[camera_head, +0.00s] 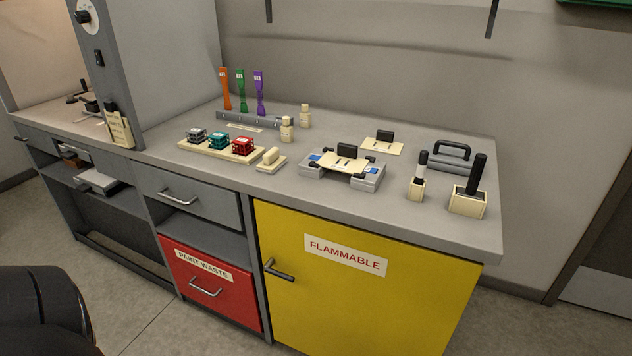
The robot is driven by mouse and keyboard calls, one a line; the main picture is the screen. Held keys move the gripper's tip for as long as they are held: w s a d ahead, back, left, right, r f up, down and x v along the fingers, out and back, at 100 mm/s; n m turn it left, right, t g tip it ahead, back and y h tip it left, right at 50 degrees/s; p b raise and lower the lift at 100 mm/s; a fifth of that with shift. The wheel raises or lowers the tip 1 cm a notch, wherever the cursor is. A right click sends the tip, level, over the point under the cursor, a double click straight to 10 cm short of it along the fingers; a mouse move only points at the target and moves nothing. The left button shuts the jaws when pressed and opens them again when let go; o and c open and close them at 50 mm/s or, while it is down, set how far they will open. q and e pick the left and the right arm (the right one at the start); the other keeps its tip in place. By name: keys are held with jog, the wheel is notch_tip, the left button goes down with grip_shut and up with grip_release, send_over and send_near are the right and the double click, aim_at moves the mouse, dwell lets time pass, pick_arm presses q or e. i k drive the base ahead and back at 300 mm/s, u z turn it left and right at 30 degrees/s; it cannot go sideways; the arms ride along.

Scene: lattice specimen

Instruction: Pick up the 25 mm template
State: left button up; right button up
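Two flat cream plates with black block handles lie on the grey bench top (400,215). One plate (368,147) lies flat at the back. The other plate (338,161) rests across a grey fixture (313,171) with black clamps and blue patches. Any size markings are too small to read, so I cannot tell which is the 25 mm template. Neither of my grippers is in view.
Orange, green and purple strips (241,90) stand in a rack at the back left. Grey, teal and red lattice blocks (219,141) sit on a cream tray. Black-handled tools in cream holders (467,201) stand at the right. The front edge strip is clear.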

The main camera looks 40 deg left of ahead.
aim_at(346, 152)
jog(key=z, duration=1.75)
jog(key=k, duration=0.15)
jog(key=u, duration=2.75)
jog(key=i, duration=0.95)
jog(key=u, duration=0.35)
jog(key=k, duration=1.1)
jog(key=u, duration=1.2)
jog(key=i, duration=0.8)
jog(key=z, duration=0.5)
